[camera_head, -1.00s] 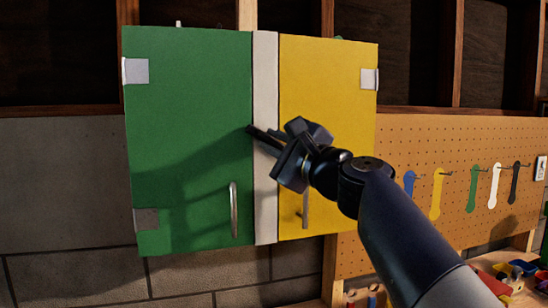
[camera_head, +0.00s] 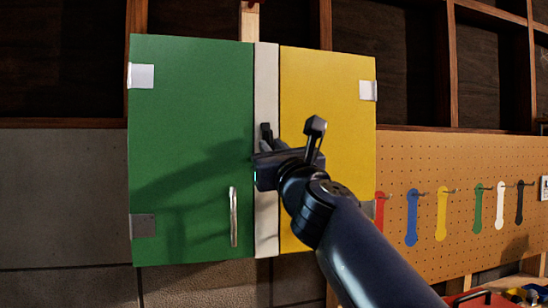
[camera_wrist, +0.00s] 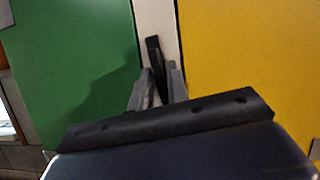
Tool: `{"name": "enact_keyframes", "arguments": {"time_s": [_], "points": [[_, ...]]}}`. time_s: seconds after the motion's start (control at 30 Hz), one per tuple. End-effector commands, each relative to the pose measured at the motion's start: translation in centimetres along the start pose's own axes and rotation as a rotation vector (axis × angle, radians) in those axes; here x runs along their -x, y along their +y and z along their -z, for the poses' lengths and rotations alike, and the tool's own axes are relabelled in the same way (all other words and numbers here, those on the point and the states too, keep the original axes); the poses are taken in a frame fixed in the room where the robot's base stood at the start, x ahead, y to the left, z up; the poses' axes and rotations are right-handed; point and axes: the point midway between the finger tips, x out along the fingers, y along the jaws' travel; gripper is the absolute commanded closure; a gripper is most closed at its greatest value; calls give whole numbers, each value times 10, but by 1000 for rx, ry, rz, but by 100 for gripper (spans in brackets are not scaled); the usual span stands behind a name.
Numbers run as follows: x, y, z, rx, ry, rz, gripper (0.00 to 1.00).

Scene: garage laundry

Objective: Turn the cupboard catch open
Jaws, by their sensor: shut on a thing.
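The cupboard has a green door (camera_head: 190,130) and a yellow door (camera_head: 330,120), with a pale strip (camera_head: 266,80) between them. The black catch (camera_head: 266,130) is a small bar in front of the strip. In the wrist view the catch (camera_wrist: 153,50) stands nearly upright along the strip, its top leaning slightly left. My gripper (camera_head: 268,149) is at the strip; in the wrist view its two grey fingers (camera_wrist: 157,80) are shut on the catch, one on each side. The catch's lower part and pivot are hidden. Both doors look closed.
A silver handle (camera_head: 233,216) is on the green door; my arm hides the yellow door's handle. A pegboard (camera_head: 460,225) with several coloured tools hangs at the right. Coloured bins (camera_head: 485,300) stand below it.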

Motion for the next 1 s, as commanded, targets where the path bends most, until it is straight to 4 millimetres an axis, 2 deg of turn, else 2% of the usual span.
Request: {"name": "enact_keyframes", "arguments": {"time_s": [0.4, 0.97, 1.0], "points": [[0, 1, 3, -119, 4, 49, 100], [0, 1, 2, -136, 4, 56, 100], [0, 1, 2, -135, 4, 56, 81]]}}
